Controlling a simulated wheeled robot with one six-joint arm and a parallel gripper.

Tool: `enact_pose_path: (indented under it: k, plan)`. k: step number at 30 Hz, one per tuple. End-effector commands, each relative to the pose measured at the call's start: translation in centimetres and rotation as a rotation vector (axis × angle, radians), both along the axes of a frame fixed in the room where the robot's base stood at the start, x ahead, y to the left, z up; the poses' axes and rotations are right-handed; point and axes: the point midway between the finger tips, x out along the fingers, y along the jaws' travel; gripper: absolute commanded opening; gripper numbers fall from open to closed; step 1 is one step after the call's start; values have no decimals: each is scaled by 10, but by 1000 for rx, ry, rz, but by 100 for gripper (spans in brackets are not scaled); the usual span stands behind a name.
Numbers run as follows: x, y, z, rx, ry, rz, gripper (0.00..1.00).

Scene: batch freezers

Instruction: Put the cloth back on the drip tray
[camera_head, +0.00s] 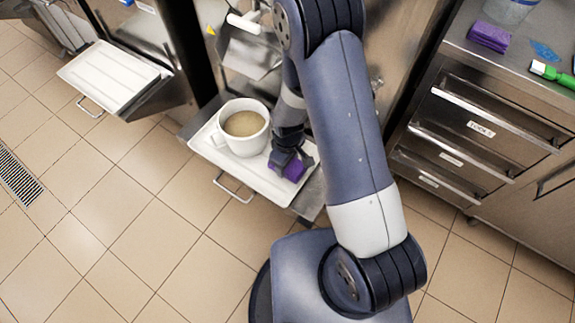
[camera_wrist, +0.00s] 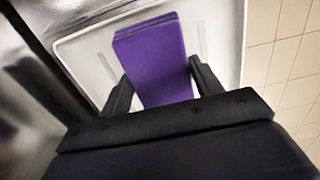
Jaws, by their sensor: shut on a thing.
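A folded purple cloth (camera_head: 294,170) is at the right end of the white drip tray (camera_head: 245,179), under the middle freezer. My gripper (camera_head: 285,158) is shut on this cloth from above. In the wrist view the cloth (camera_wrist: 153,62) sits between my two fingers (camera_wrist: 157,82), over the pale surface of the tray (camera_wrist: 212,40). I cannot tell whether the cloth's underside touches the tray. A white cup (camera_head: 243,128) with a light brown liquid stands upright on the same tray, left of my gripper.
Another white tray (camera_head: 108,76) sits under the freezer at the left. At the right, a steel counter with drawers (camera_head: 480,130) carries another purple folded cloth (camera_head: 490,36), a green-handled brush (camera_head: 552,73) and a clear container (camera_head: 508,10). Tiled floor in front is clear.

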Motion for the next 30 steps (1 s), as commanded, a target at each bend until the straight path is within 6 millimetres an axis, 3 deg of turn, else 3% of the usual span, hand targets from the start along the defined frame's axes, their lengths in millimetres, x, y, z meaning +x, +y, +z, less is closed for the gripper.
enact_pose_path:
  k: [6,18,19,26,30]
  plan:
    - [0,0,-25,-1,1,0,43]
    - [0,0,-30,0,0,0,43]
    - [0,0,-29,0,0,0,63]
    - [0,0,-28,0,0,0,82]
    - [0,0,-28,0,0,0,83]
